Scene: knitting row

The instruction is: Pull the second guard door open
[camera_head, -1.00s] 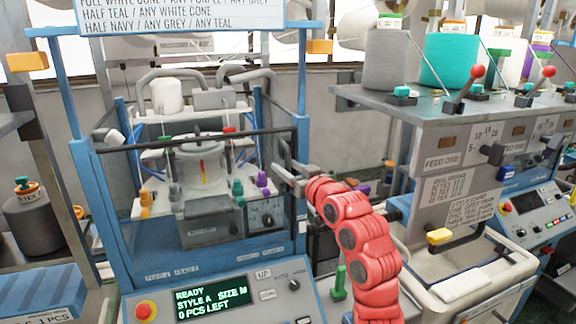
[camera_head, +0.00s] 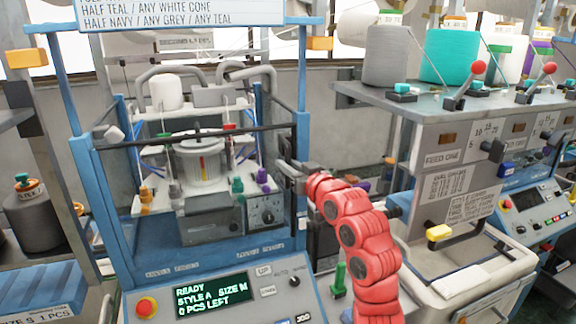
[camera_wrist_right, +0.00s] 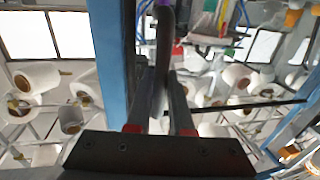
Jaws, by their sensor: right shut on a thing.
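The guarded knitting machine with the blue frame (camera_head: 88,190) stands in the middle of the head view. Its guard door has a dark top rail (camera_head: 215,136) across the front, in front of the white cylinder (camera_head: 201,158). My right gripper (camera_head: 288,172) is at the right end of the door, by the blue post. In the right wrist view the fingers (camera_wrist_right: 160,118) are shut on a dark upright bar, the door handle (camera_wrist_right: 165,50). The door looks closed or nearly so; I cannot tell if there is a gap. My left gripper is not in view.
A grey feed unit (camera_head: 465,150) with red-knobbed levers and a cream bin (camera_head: 470,270) stand close on the right. A dark cone (camera_head: 28,208) stands at left.

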